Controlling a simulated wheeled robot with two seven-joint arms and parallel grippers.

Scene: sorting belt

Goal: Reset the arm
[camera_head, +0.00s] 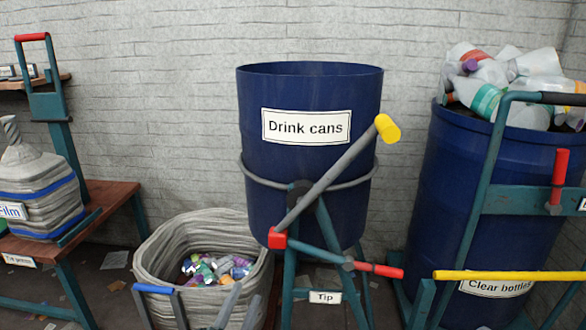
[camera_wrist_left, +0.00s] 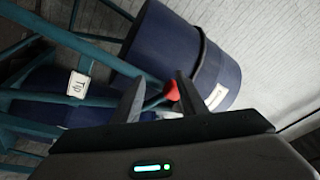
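My left gripper (camera_head: 247,292) shows at the bottom of the head view, its two grey fingers pointing up in front of the grey bag of cans. In the left wrist view my left gripper (camera_wrist_left: 158,80) has its fingers apart, with nothing held between them. A red handle (camera_wrist_left: 172,90) appears beyond the fingertips there; I cannot tell its exact distance. My right gripper is in neither view.
A blue drum (camera_head: 310,90) labelled "Drink cans" stands on a teal tipping frame with a yellow-ended lever (camera_head: 335,175). A grey bag (camera_head: 160,255) holds crushed cans. A "Clear bottles" drum (camera_head: 430,200) stands right, a wooden bench (camera_head: 105,200) left.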

